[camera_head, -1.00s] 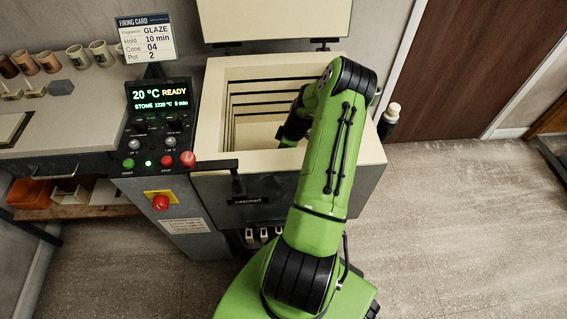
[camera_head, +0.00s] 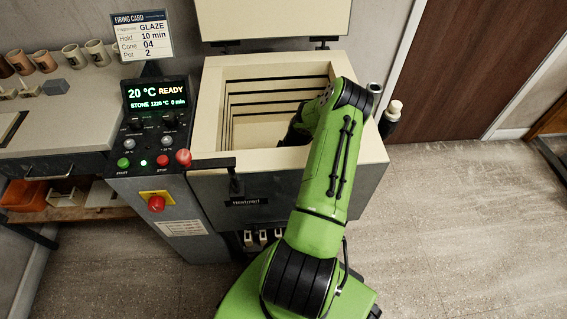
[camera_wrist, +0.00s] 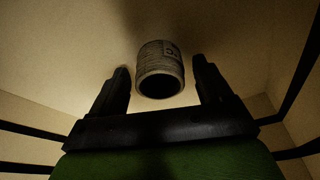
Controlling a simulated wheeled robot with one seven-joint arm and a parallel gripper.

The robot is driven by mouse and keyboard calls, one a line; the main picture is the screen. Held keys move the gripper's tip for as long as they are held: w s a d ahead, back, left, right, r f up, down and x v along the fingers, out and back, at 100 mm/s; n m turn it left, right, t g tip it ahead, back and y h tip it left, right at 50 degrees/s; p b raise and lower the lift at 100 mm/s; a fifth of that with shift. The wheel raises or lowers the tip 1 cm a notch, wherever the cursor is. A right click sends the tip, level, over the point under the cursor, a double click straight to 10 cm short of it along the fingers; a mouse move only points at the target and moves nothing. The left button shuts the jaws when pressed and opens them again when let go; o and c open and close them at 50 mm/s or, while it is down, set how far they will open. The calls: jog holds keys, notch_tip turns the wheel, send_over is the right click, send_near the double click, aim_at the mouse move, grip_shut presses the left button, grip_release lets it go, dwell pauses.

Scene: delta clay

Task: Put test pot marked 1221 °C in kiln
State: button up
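The kiln (camera_head: 377,150) stands open with its lid (camera_head: 270,18) raised at the back. My arm reaches over its front right rim, and my gripper is hidden inside the chamber in the head view. In the wrist view my gripper (camera_wrist: 161,63) is open, with one dark finger on each side of a small grey, ribbed pot (camera_wrist: 160,62). Gaps show between the pot and both fingers. The pot's dark mouth faces the camera, and a pale label is on its side. Its marking is too small to read. Pale kiln walls surround it.
The control panel (camera_head: 155,95) reads 20 °C READY, with a firing card (camera_head: 142,36) above it. Several cups (camera_head: 72,56) stand on the left counter (camera_head: 60,120). A dark bottle (camera_head: 391,115) is right of the kiln. The floor at right is clear.

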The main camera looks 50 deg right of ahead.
jog(key=p+v, duration=0.4)
jog(key=v, duration=0.8)
jog(key=w+a+r+m+h, duration=0.1)
jog(key=w+a+r, duration=0.1)
jog(key=a+r, duration=0.9)
jog(key=w+a+r+h, duration=0.1)
jog(key=w+a+r, duration=0.2)
jog(key=a+r, duration=0.8)
jog(key=s+a+r+m+t, duration=0.1)
jog(key=s+a+r, duration=0.3)
jog(key=s+a, duration=0.2)
jog(key=s+a+r+m+t+y, duration=0.1)
jog(key=s+a+r, duration=0.3)
jog(key=s+a, duration=0.3)
jog(key=shift+s+a+r+m+t, duration=0.3)
jog(key=shift+s+r+m+t, duration=0.1)
jog(key=shift+s, duration=0.35)
